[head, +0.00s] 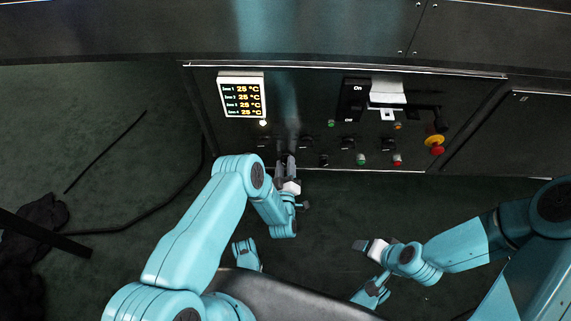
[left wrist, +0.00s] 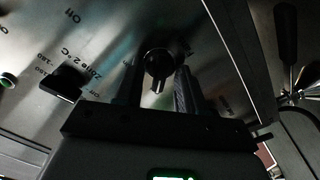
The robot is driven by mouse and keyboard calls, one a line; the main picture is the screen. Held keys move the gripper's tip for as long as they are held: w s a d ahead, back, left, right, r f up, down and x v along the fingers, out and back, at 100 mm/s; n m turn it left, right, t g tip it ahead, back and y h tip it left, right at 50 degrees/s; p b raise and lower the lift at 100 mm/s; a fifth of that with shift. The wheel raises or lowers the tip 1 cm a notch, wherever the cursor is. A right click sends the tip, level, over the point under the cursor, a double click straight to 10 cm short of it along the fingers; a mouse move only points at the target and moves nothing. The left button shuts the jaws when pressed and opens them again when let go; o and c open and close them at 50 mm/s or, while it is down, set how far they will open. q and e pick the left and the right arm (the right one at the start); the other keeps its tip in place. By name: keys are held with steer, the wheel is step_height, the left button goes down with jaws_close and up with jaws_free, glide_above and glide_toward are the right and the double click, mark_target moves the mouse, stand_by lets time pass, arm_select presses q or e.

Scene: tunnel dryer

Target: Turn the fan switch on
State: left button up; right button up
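In the left wrist view a round dark knob (left wrist: 163,62) with a short protruding tab sits just ahead of and between my left fingertips. On and Off lettering shows on the panel. My left gripper (head: 285,160) is at the panel's lower left part, its fingers (left wrist: 161,82) apart; I cannot tell whether they touch the knob. My right gripper (head: 361,245) hangs away from the panel over the floor, and its finger gap is not clear.
A temperature display (head: 241,96) is at the panel's upper left. A large black On/Off switch (head: 352,100) is right of centre. A red and yellow emergency button (head: 435,145) is at the right. Another dark knob (left wrist: 66,82) sits beside the Zone 2 °C label. Cables lie on the left floor.

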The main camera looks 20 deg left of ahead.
arm_select(q)
steer(key=c, duration=0.7)
arm_select(e)
steer(key=shift+s, duration=0.1)
arm_select(q)
steer(key=shift+m, duration=0.3)
steer(key=shift+w+r+m+p, duration=0.1)
steer(key=shift+m+p, duration=0.1)
steer(key=shift+m, duration=3.6)
steer(key=shift+w+m+p, duration=0.1)
steer(key=shift+m+p, duration=0.05)
steer(key=shift+m, duration=3.65)
arm_select(e)
steer(key=shift+s+r, duration=0.3)
steer(key=shift+r, duration=0.05)
